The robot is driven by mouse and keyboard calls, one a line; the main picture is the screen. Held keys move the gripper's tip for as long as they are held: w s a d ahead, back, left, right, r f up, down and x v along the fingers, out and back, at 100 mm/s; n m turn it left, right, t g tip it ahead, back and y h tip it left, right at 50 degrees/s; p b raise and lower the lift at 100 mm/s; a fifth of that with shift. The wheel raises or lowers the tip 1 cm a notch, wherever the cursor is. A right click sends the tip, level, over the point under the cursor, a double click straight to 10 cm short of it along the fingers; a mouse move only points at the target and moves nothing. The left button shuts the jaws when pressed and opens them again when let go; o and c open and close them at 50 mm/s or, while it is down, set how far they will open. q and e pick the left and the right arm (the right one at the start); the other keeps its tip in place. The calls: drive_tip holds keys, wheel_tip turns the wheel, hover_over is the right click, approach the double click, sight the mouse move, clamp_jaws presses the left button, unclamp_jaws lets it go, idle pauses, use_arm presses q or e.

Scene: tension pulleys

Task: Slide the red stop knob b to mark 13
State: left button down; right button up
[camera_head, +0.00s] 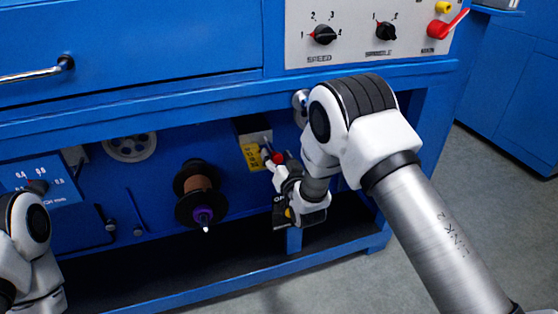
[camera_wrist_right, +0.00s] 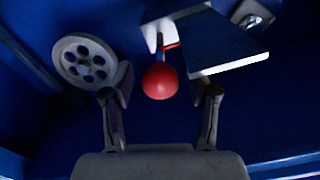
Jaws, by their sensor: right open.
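The red stop knob b (camera_wrist_right: 160,81) is a round red ball at the end of a short stem, in the right wrist view. It also shows small in the head view (camera_head: 278,158), beside a yellow marked scale plate (camera_head: 253,155) whose numbers are too small to read. My right gripper (camera_wrist_right: 160,95) is open, with one finger on each side of the knob and gaps between. In the head view the right gripper (camera_head: 276,165) is at the knob, partly hidden by its own wrist. My left arm shows at the lower left edge; its gripper is not visible.
A spool (camera_head: 201,190) with brown windings stands left of the scale. A grey pulley wheel with holes (camera_head: 130,147) is further left and shows in the right wrist view (camera_wrist_right: 85,62). The blue lower shelf rail (camera_head: 235,276) runs below, and the cabinet front overhangs above.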

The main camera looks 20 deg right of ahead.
drive_tip(key=s, duration=1.2)
drive_tip(key=shift+d, duration=0.2)
drive_tip(key=shift+f, duration=0.1)
drive_tip(key=s+d+f+g+h, duration=0.15)
drive_tip(key=s+f+g, duration=0.25)
drive_tip(key=s+f, duration=0.5)
drive_tip(key=s+d+f+g, duration=0.35)
drive_tip(key=s+f, duration=0.25)
drive_tip(key=f, duration=0.6)
drive_tip(key=s+f+n+g, duration=0.1)
drive_tip(key=s+f+g, duration=0.3)
drive_tip(key=s, duration=0.5)
drive_tip(key=s+f+n+g, duration=0.1)
drive_tip(key=s+f+g, duration=0.2)
drive_tip(key=s+g, duration=0.35)
drive_tip(key=s+r+p, duration=0.2)
drive_tip(key=r+p, duration=1.3)
drive_tip(key=s+a+r+p, duration=0.1)
drive_tip(key=s+r+p, duration=0.1)
drive_tip(key=r+p, duration=1.4)
drive_tip(key=shift+r+n+y, duration=0.25)
drive_tip(key=shift+n+y, duration=0.15)
drive_tip(key=shift+y, duration=0.05)
